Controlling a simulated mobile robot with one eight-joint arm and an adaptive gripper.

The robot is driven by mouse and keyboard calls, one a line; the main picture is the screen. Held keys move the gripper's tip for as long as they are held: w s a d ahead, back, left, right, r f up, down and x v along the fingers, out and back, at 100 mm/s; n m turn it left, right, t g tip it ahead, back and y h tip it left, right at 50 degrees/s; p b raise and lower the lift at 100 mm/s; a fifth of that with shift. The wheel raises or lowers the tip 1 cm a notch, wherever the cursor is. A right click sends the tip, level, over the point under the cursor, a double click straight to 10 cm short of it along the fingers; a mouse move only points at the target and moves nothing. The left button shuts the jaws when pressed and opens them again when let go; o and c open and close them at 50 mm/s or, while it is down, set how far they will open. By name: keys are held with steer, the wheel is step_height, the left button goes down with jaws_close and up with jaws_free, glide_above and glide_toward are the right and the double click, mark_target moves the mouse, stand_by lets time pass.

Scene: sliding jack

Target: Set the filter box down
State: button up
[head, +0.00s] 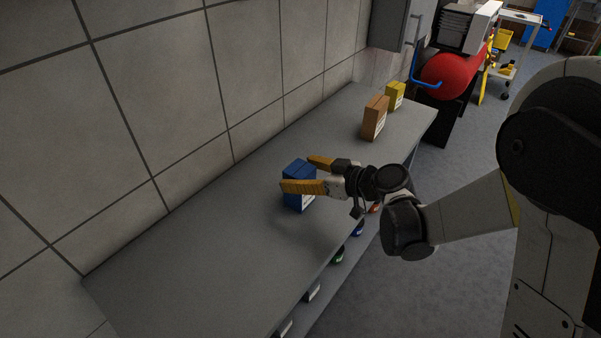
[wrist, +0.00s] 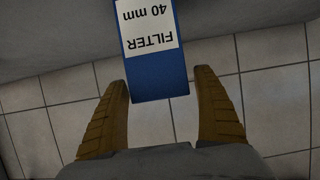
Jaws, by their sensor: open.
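The filter box is a blue box (head: 297,170) on the grey bench (head: 224,243) in the head view. In the wrist view the blue box (wrist: 160,82) carries a white label reading "FILTER 40 mm", seen upside down. My gripper (head: 300,174) is at the box in the head view, with its orange fingers spread apart. In the wrist view the fingers (wrist: 162,95) stand on either side of the box's near end, with a gap on each side. The near finger hides part of the box in the head view. The box seems to stand upright on the bench.
An orange-brown box (head: 375,118) and a yellow box (head: 395,96) stand farther along the bench. The tiled wall (head: 150,110) runs behind it. Several small items sit on a lower shelf under the front edge. The bench's near left part is clear.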

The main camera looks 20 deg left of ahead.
steer(key=s+d+r+m+h+p, duration=0.1)
steer(key=s+d+r+m+h, duration=0.2)
steer(key=s+d, duration=0.3)
steer(key=s+d+r+m+t+h+p, duration=0.1)
steer(key=s+d+r+m+h, duration=0.3)
steer(key=d, duration=1.3)
steer(key=s+d+r+m+h+p, duration=0.1)
steer(key=s+d+r+m+h, duration=0.2)
steer(key=s+d, duration=0.7)
steer(key=d+m+h, duration=0.1)
steer(key=m+h, duration=0.1)
steer(key=m, duration=0.1)
steer(key=shift+d+r+t+h, duration=0.25)
steer(key=shift+d+t+h, duration=0.05)
steer(key=shift+t, duration=0.1)
